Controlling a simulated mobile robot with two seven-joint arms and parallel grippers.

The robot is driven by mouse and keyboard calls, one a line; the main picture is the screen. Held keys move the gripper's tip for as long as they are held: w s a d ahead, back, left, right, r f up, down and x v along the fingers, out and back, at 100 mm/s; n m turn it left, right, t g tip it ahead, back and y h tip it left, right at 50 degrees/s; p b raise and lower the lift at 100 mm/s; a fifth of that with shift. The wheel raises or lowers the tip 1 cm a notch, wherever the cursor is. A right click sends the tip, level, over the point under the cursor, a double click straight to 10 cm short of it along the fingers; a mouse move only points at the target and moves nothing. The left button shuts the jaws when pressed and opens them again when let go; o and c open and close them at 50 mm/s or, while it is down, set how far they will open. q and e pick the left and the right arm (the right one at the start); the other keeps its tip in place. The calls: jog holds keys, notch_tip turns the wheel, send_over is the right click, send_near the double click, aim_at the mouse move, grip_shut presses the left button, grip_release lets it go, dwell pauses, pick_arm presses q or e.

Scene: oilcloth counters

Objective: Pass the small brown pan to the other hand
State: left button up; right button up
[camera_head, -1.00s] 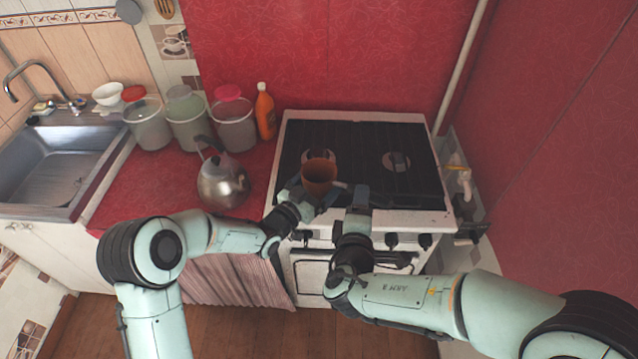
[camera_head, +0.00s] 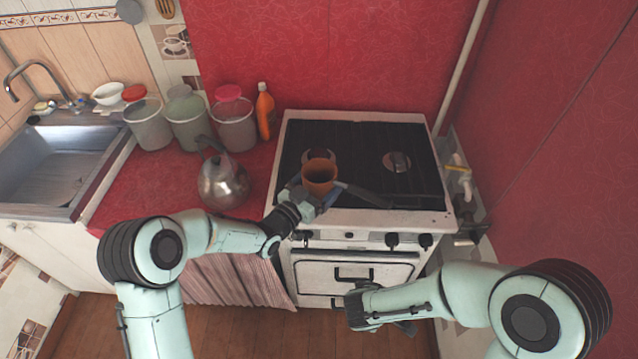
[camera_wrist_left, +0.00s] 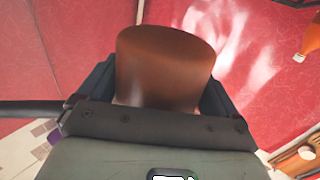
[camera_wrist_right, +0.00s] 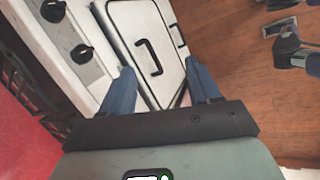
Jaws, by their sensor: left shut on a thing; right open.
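The small brown pan (camera_head: 320,178) is held over the front left of the stove top, its round opening facing up. Its dark handle (camera_head: 362,194) points right over the stove. My left gripper (camera_head: 318,196) is shut on the pan; in the left wrist view the pan's brown body (camera_wrist_left: 165,68) sits between the fingers. My right gripper (camera_head: 352,306) is low in front of the oven door, away from the pan. In the right wrist view it is open and empty (camera_wrist_right: 160,92), facing the oven front.
The white stove (camera_head: 420,218) has a dark top with burners (camera_head: 397,162). A metal kettle (camera_head: 222,182) stands on the red counter to the left, with several jars and an orange bottle (camera_head: 265,112) behind it. The floor before the stove is clear.

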pick_arm(q)
jog(key=shift+r, duration=0.15)
pick_arm(e)
jog(key=s+a+f+m+g+y, duration=0.3)
jog(key=s+f+m+g+y, duration=0.4)
jog(key=s+f+m, duration=0.5)
jog(key=d+f+m+t, duration=0.1)
jog(key=d+f+m, duration=0.1)
jog(key=f, duration=0.3)
jog(key=s+d+f+m+t, duration=0.1)
jog(key=d+f+m, duration=0.2)
jog(key=f+m, duration=0.1)
jog(key=shift+s+f+m, duration=0.2)
jog(key=shift+f+m, duration=0.1)
jog(key=shift+f, duration=0.05)
